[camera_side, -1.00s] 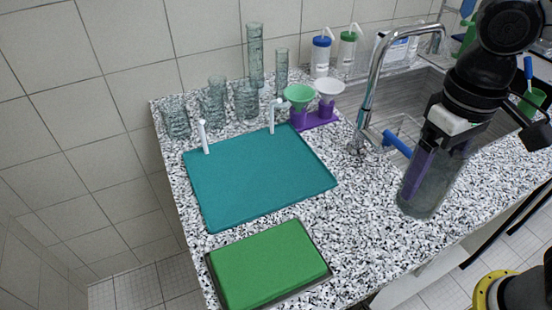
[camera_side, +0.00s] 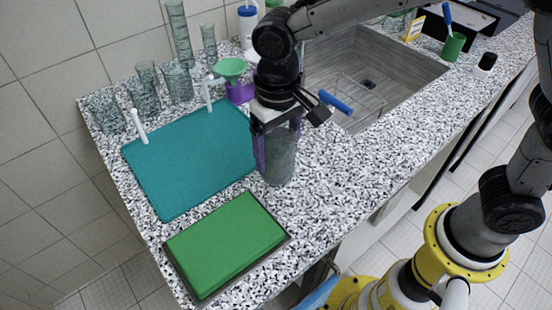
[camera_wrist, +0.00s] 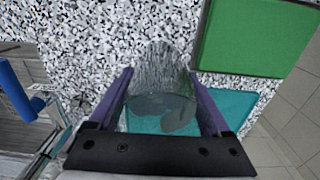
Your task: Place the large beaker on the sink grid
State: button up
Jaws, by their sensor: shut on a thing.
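The large beaker (camera_side: 280,165) is clear grey glass and stands out between the purple fingers of my gripper (camera_side: 278,148) in the side view. My gripper is shut on it, a finger on each side, beside the right edge of the teal mat. I cannot tell whether its base touches the counter. In the wrist view the beaker (camera_wrist: 160,65) lies between the two fingers (camera_wrist: 160,85). The sink grid (camera_side: 352,92) shows as thin wire inside the grey sink, to the right of my gripper; part of the sink is hidden by my arm.
The teal mat (camera_side: 190,165) and green pad (camera_side: 225,245) lie left and front. Glassware (camera_side: 148,85), a green funnel (camera_side: 231,68) and a white bottle (camera_side: 248,25) stand behind. A blue-handled tap (camera_side: 335,102) is close on the right. Speckled counter (camera_side: 335,165) is clear in front of the sink.

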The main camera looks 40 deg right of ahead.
aim_at(276, 162)
jog(key=shift+w+f, duration=0.1)
jog(key=shift+f, duration=1.55)
jog(key=shift+f, duration=0.15)
jog(key=o, duration=1.3)
notch_tip(276, 162, up, 12)
jog(key=s+d+r+t, duration=0.1)
jog(key=s+d+r, duration=0.15)
jog(key=d, duration=0.45)
jog(key=s+d+r+t, duration=0.1)
jog(key=s+d+r, duration=0.1)
jog(key=s+d, duration=0.3)
jog(key=s+d+f+t, duration=0.1)
jog(key=s+d, duration=0.2)
jog(key=s+d+f+t, duration=0.1)
jog(key=s+d+f, duration=0.1)
jog(key=s+d, duration=0.1)
jog(key=s+d+f+t, duration=0.1)
jog(key=s+d, duration=0.3)
jog(key=shift+d+f+t, duration=0.2)
jog(key=shift+f+t, duration=0.1)
